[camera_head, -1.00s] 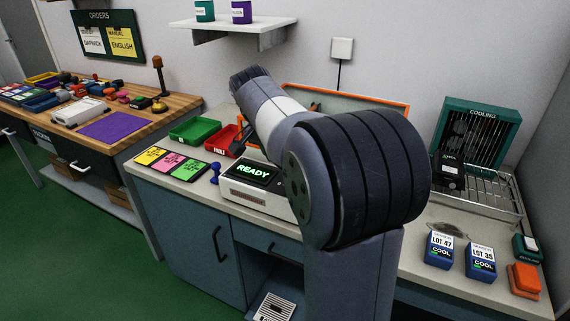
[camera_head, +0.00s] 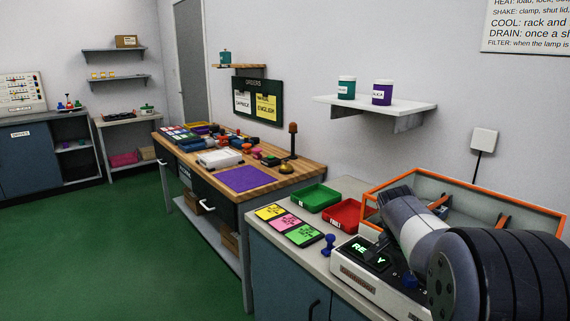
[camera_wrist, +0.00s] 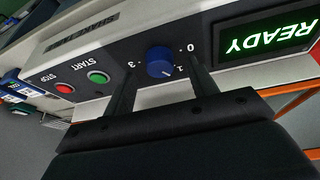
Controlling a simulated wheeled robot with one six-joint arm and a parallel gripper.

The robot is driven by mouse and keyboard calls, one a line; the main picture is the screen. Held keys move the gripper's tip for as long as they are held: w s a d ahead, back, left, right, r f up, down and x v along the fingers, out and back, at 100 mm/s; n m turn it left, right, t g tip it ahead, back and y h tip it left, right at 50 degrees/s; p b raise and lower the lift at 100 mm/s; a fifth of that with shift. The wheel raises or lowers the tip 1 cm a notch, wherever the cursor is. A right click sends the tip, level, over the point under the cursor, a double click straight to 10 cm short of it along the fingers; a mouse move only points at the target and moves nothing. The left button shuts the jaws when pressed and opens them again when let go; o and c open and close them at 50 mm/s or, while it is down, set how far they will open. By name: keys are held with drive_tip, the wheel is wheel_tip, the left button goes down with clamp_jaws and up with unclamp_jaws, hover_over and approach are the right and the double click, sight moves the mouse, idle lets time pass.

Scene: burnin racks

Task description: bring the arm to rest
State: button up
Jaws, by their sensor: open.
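My gripper (camera_wrist: 163,85) is open in the wrist view, its two dark fingers apart. Between and beyond the fingertips is a blue knob (camera_wrist: 160,61) on the white machine's front panel (camera_wrist: 115,50); I cannot tell whether they touch it. Beside the knob are a green START button (camera_wrist: 98,77), a red STOP button (camera_wrist: 65,88) and a lit READY screen (camera_wrist: 265,42). In the head view my arm (camera_head: 425,235) reaches over the white machine (camera_head: 365,287) at the lower right; the gripper itself is hidden there.
An orange-edged bin (camera_head: 480,184) stands behind the machine. Green (camera_head: 317,198) and red (camera_head: 345,215) trays, coloured cards (camera_head: 289,225) and a blue peg (camera_head: 328,245) lie to its left. A wooden bench (camera_head: 300,178) stands further left. The green floor (camera_head: 100,260) is clear.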

drive_tip(key=shift+x, duration=1.15)
drive_tip(key=shift+r, duration=0.1)
